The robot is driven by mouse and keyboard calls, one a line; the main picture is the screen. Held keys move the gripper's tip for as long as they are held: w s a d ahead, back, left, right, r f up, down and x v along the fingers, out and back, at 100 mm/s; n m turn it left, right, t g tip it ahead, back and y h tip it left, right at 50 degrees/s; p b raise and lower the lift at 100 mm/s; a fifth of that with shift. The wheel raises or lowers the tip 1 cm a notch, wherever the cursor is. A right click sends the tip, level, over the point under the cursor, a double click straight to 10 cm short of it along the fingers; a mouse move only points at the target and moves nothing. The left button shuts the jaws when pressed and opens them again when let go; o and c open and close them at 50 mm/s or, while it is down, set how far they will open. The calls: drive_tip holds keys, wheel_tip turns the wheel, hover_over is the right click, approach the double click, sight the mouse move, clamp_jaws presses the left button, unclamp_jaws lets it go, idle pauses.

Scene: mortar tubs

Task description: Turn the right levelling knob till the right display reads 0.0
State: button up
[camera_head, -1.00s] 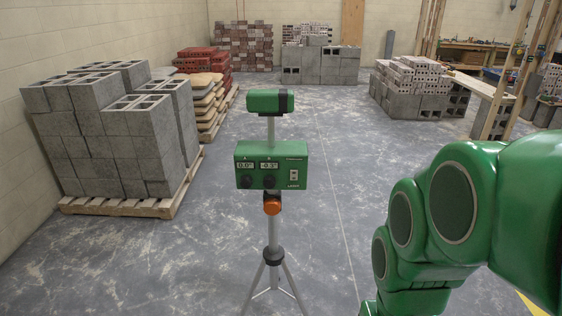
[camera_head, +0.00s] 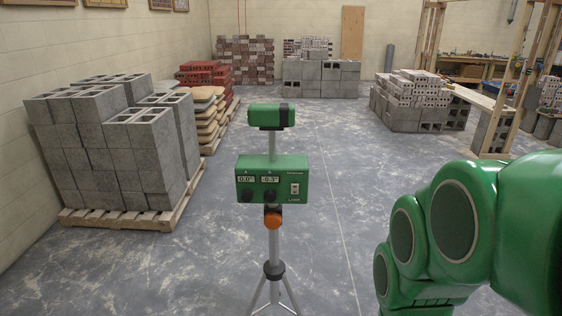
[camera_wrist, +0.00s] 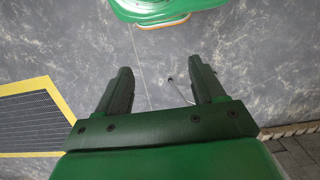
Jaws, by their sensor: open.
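A green laser level box (camera_head: 297,165) stands on a tripod ahead of me in the head view. Its left display (camera_head: 246,179) reads 0.0 and its right display (camera_head: 269,179) reads -0.3. The black left knob (camera_head: 246,196) and the right levelling knob (camera_head: 270,196) sit below the displays. My gripper (camera_wrist: 163,85) shows in the wrist view, its two dark fingers apart with nothing between them. It points at the bare floor, away from the box. The gripper is out of the head view, where only my green arm shows at right.
A green scope-like head (camera_head: 266,117) tops the tripod (camera_head: 273,270). Grey blocks on a pallet (camera_head: 165,216) stand at left. Block stacks stand behind and at far right, by a timber frame (camera_head: 497,140). The floor around the tripod is clear.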

drive_tip(key=shift+w, duration=0.1)
drive_tip(key=w+a+r+n+t+y, duration=0.15)
drive_tip(key=w+a, duration=0.25)
drive_tip(key=w, duration=0.4)
drive_tip(key=w+a+r+t+y, duration=0.1)
drive_tip(key=w+a+r+t, duration=0.15)
drive_tip(key=w+a, duration=0.4)
drive_tip(key=w+a+r+n+t+y, duration=0.1)
drive_tip(key=w+a+t+y, duration=0.15)
drive_tip(key=w, duration=0.75)
drive_tip(key=w+d+f+m+t+h, duration=0.25)
drive_tip(key=w+d+f+h, duration=0.2)
drive_tip(key=w+f, duration=0.5)
drive_tip(key=n+t+y, duration=0.1)
drive_tip(key=n+t, duration=0.9)
drive_tip(key=t, duration=0.1)
approach(270, 198)
drive_tip(key=shift+w+a+r, duration=0.1)
drive_tip(key=shift+w+a, duration=0.1)
drive_tip(key=shift+w, duration=1.9)
drive_tip(key=shift+w+a, duration=0.2)
drive_tip(key=shift+w, duration=1.9)
